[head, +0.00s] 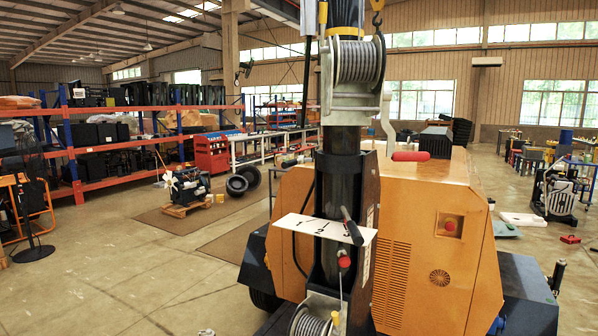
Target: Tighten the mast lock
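The light tower's black mast (342,185) stands upright in the middle of the head view. A white plate (300,226) marked 1, 2, 3 juts out around the mast. A black lever handle (352,228) lies tilted over the plate near the 3. A red knob (344,262) sits on the mast just below the plate. No label shows which of these is the mast lock, and I cannot tell how tight either is. My gripper is not in view.
A lower winch (308,324) sits at the mast's foot. The orange housing (425,235) stands right behind the mast. Open floor (130,270) lies to the left.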

